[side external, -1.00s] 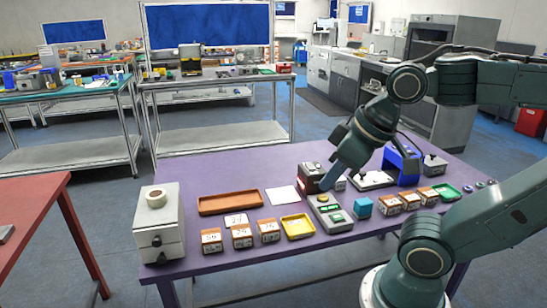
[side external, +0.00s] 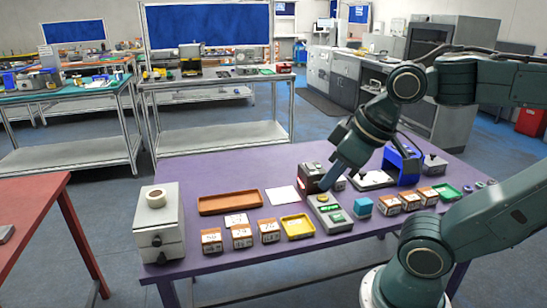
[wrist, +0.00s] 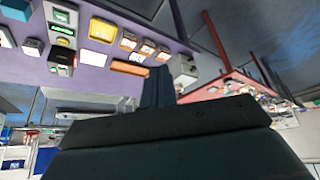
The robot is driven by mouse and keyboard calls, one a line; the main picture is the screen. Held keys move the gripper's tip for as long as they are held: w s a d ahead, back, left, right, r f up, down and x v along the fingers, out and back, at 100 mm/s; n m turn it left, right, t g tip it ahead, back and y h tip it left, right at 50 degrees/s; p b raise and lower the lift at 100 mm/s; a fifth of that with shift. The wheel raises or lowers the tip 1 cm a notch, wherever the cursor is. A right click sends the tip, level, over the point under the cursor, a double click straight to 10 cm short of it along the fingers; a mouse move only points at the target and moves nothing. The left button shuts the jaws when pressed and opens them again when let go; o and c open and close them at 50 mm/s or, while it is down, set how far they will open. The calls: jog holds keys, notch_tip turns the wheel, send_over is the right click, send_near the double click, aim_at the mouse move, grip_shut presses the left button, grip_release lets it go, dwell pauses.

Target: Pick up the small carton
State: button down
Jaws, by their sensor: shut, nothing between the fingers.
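Several are at the front left, such as the front-row carton (side external: 242,237) and the leftmost carton (side external: 211,242). More stand at the front right, one of them the carton (side external: 391,204). The left group also shows in the wrist view, including one carton (wrist: 128,40). My gripper (side external: 328,187) is shut and empty, pointing down beside the dark scanner box, apart from the cartons. In the wrist view its narrow fingers (wrist: 158,82) show over the table edge.
A grey device with a green display (side external: 329,209) lies just below my gripper. A yellow tray (side external: 298,227), blue cube (side external: 362,206), brown tray (side external: 229,203) and white sheet (side external: 283,196) are nearby. A grey cabinet (side external: 160,231) stands at the left end.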

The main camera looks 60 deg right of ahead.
jog(key=c, duration=0.8)
grip_release()
jog(key=shift+w, duration=0.1)
jog(key=m+g, duration=0.6)
jog(key=m, duration=0.3)
send_over(241, 230)
notch_tip(241, 230, down, 17)
jog(key=shift+d+f, duration=0.1)
jog(key=shift+f, duration=4.15)
jog(key=shift+f, duration=0.1)
